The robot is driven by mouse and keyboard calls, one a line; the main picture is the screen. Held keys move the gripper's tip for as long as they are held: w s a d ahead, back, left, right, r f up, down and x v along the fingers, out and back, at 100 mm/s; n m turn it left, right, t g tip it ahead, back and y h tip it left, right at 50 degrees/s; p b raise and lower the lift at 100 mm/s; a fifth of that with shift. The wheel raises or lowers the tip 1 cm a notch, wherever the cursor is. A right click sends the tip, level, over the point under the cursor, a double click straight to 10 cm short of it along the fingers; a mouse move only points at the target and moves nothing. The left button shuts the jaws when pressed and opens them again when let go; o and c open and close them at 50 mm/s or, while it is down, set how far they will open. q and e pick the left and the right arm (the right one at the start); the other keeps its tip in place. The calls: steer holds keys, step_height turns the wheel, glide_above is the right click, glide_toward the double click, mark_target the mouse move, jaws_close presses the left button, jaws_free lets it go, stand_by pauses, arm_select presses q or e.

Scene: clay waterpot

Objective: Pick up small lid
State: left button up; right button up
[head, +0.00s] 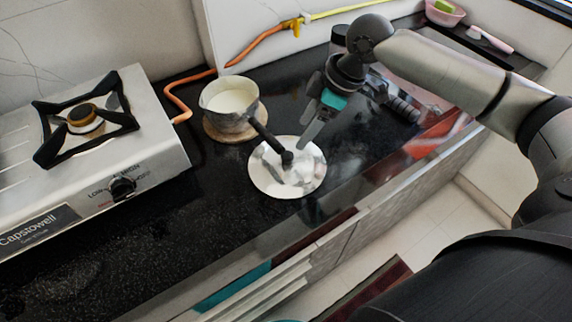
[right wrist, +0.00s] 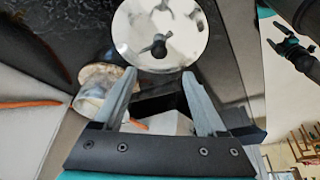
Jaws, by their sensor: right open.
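The small lid (head: 268,183) is a round, shiny silver disc with a dark knob, lying on the black counter in front of the pot. In the right wrist view the lid (right wrist: 188,42) shows just beyond my fingertips, its knob roughly centred between them. My right gripper (head: 308,128) is open and empty, above and behind the lid, apart from the knob. In the right wrist view both fingers of my right gripper (right wrist: 161,74) are spread. In the head view the pot's dark handle points at the knob, and I cannot tell whether they touch.
A small pot (head: 213,101) with pale contents stands on a round wooden board (head: 213,132). A gas stove (head: 160,146) is at left, with an orange hose (head: 181,98) behind. The counter's front edge is close to the lid. The counter left of the lid is clear.

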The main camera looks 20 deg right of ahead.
mark_target(288, 154)
steer(key=x, duration=0.4)
steer(key=shift+b, duration=0.35)
steer(key=b+x, duration=0.2)
steer(key=x, duration=0.3)
steer(key=shift+d, duration=0.15)
steer(key=shift+f, duration=0.1)
steer(key=shift+c, duration=0.9)
steer(key=c, duration=0.6)
arm_select(q)
steer(key=shift+w+a+f, duration=0.2)
steer(key=shift+w+f, duration=0.2)
steer(key=shift+f, duration=0.3)
steer(key=shift+w+a+f, duration=0.15)
steer(key=shift+w+f, duration=0.2)
steer(key=shift+f, duration=0.35)
arm_select(e)
jaws_close()
arm_select(q)
steer(key=shift+s, duration=0.1)
